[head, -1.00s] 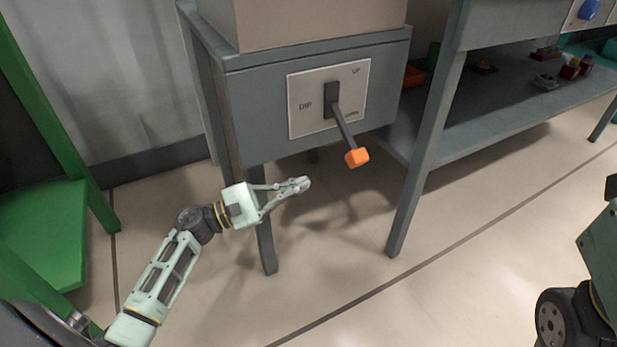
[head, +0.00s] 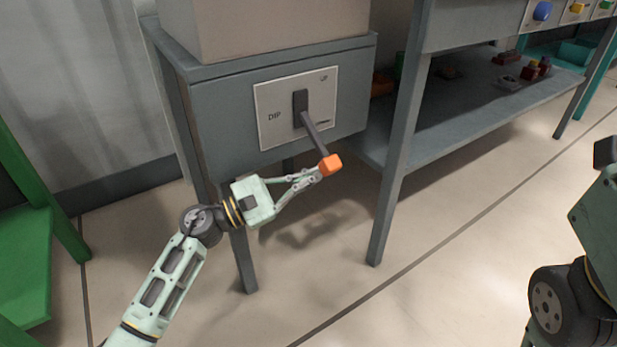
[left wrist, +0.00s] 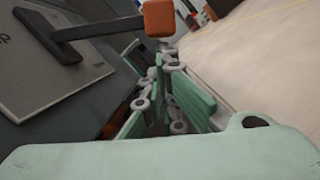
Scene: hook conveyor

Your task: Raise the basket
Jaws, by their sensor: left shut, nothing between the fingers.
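A lever (head: 316,137) with an orange knob (head: 331,164) sticks out and down from a light panel (head: 268,118) on the front of a grey cabinet. No basket is in view. My right gripper is out of view; only part of my right arm shows.
A grey workbench (head: 407,140) with a low shelf (head: 460,115) stands to the right, holding small coloured parts. Blue, yellow and green buttons (head: 543,10) sit above it. A green frame (head: 30,240) stands at left. The floor in front is clear.

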